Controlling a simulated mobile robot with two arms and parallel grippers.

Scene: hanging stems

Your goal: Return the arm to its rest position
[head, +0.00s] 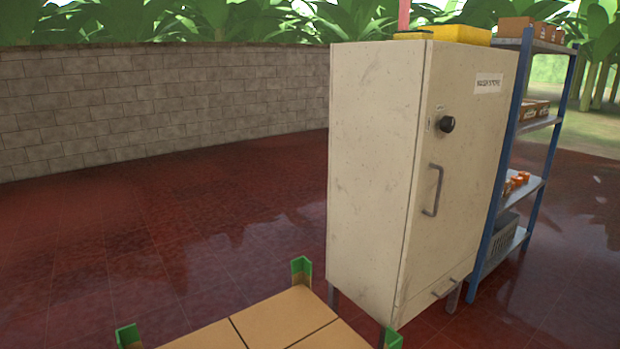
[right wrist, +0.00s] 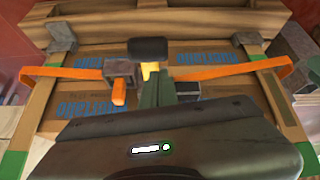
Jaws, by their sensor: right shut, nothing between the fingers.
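In the right wrist view, my right gripper (right wrist: 148,50) is at the centre. Its dark fingertips are together with nothing seen between them. It is above or in front of a brown surface with blue print (right wrist: 75,100); I cannot tell whether it touches. Orange straps (right wrist: 215,74) run across that surface. A small grey block with an orange part (right wrist: 119,92) is just left of the gripper. Neither gripper shows in the head view, and my left gripper is in no view.
In the head view, a cream metal cabinet (head: 375,150) stands right of centre, its door closed. A blue shelf unit (head: 512,150) with boxes is beside it. A tan panelled top with green corner brackets (head: 285,318) is in front. Open red floor (head: 150,240) lies left, before a block wall (head: 170,105).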

